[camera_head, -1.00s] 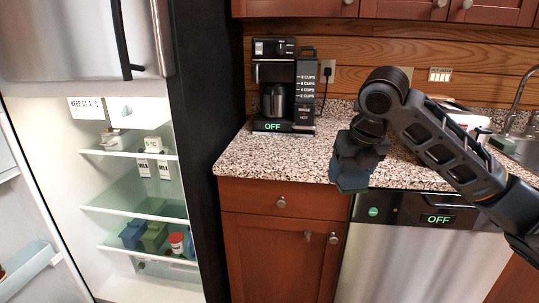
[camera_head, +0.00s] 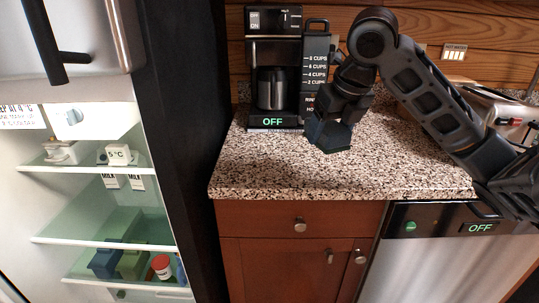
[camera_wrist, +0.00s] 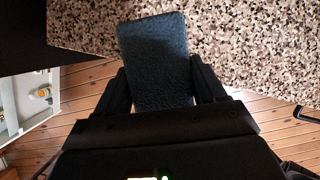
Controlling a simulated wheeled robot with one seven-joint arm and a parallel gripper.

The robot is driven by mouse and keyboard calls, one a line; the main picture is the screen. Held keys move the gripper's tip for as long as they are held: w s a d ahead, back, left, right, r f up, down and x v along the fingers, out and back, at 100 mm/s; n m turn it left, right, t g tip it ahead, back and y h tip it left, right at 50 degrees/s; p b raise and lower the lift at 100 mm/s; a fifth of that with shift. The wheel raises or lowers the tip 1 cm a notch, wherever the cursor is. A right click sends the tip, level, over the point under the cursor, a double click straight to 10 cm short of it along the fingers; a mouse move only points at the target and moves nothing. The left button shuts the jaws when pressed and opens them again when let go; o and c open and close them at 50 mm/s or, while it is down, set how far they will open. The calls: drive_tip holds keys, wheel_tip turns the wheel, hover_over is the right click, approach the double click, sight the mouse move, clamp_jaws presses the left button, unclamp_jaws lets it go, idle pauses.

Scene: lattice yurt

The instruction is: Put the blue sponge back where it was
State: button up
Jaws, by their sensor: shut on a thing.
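My gripper (camera_head: 331,122) is shut on the blue sponge (camera_head: 334,140), just right of the coffee maker in the head view. In the wrist view the sponge (camera_wrist: 155,60) is a dark blue, rough-faced block between the two fingers (camera_wrist: 157,92). It points away from the wrist, with the speckled counter (camera_wrist: 235,50) behind it. In the head view the fingers hide part of the sponge. I cannot tell whether it touches the counter.
A black coffee maker (camera_head: 274,75) reading OFF stands on the counter (camera_head: 300,178). An open fridge (camera_head: 100,195) with stocked shelves is at the left. The dishwasher (camera_head: 430,255) is at lower right. The counter's front middle is clear.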

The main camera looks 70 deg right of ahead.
drive_tip(key=p, duration=0.1)
hover_over(282, 164)
drive_tip(key=s+a, duration=0.1)
drive_tip(key=f, duration=0.7)
drive_tip(key=shift+a, duration=0.2)
drive_tip(key=shift+f+p, duration=0.3)
drive_tip(key=shift+f, duration=1.7)
drive_tip(key=shift+f+b, duration=0.25)
drive_tip(key=shift+b, duration=0.05)
drive_tip(key=o, duration=1)
drive_tip(key=shift+r, duration=0.1)
drive_tip(key=shift+r+p, duration=0.3)
drive_tip(key=shift+r, duration=0.15)
drive_tip(key=v, duration=1.1)
drive_tip(key=shift+s+r, duration=0.15)
drive_tip(key=shift+r, duration=0.05)
